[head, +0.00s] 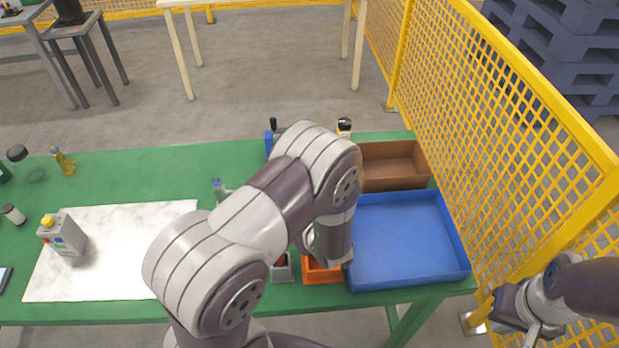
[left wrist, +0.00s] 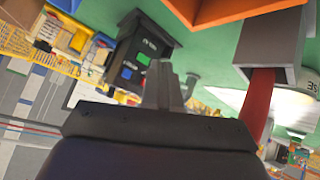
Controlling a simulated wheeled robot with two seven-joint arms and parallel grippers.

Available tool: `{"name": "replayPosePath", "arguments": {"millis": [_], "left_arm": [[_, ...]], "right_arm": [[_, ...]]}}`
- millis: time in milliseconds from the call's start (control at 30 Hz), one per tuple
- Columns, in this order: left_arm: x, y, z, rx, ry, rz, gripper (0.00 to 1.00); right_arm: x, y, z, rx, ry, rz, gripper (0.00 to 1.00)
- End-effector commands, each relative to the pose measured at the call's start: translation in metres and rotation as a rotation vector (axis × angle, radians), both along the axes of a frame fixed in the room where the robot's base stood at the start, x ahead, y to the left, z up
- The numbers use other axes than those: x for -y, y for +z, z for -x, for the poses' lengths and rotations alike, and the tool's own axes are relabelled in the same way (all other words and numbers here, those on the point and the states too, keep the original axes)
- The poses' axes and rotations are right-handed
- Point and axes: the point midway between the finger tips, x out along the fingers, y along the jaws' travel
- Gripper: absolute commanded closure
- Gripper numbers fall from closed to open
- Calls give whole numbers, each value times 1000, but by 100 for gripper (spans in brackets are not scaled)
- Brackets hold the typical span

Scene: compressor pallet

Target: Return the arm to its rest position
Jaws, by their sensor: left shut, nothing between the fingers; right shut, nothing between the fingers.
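My left arm (head: 265,215) reaches in from the lower middle of the head view and bends over the green table (head: 130,175). Its wrist hangs above the small orange bin (head: 322,273) and hides the left gripper there. In the left wrist view the left gripper's fingers (left wrist: 163,92) are together and empty. My right gripper (head: 512,305) is at the lower right of the head view, off the table beside the yellow fence. It is shut and holds nothing.
A blue tray (head: 405,240) and a brown box (head: 393,165) stand at the table's right end, by the yellow mesh fence (head: 500,95). A grey bin (head: 283,268) sits next to the orange one. A grey canister (head: 63,236) stands on the white board (head: 125,260) at left.

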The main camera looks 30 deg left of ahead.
Motion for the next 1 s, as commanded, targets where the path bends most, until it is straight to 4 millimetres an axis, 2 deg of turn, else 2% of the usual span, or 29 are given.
{"name": "replayPosePath", "arguments": {"millis": [167, 233, 300, 367, 433, 500, 600, 700, 767, 1000], "left_arm": [[0, 0, 0, -1, -3, 2, 100], [8, 6, -7, -12, -48, 33, 100], [30, 24, -21, -56, -186, 113, 100], [55, 49, -24, -133, -376, 190, 100], [78, 80, -7, -257, -620, 238, 100], [85, 106, 26, -400, -829, 238, 100], [76, 129, 76, -592, -1031, 193, 100], [65, 140, 105, -707, -1119, 155, 100], [63, 142, 111, -732, -1135, 145, 100], [63, 142, 111, -732, -1135, 145, 100]], "right_arm": [[0, 0, 0, 0, 0, 0, 100], [0, 0, 0, 0, 0, 0, 100], [0, 0, 0, 0, 0, 0, 100], [0, 0, 0, 0, 0, 0, 100], [0, 0, 0, 0, 0, 0, 100], [0, 0, 0, 0, 0, 0, 100], [0, 0, 0, 0, 0, 0, 100], [0, 0, 0, 0, 0, 0, 100], [0, 0, 0, 0, 0, 0, 100], [0, 0, 0, 0, 0, 0, 100]]}}
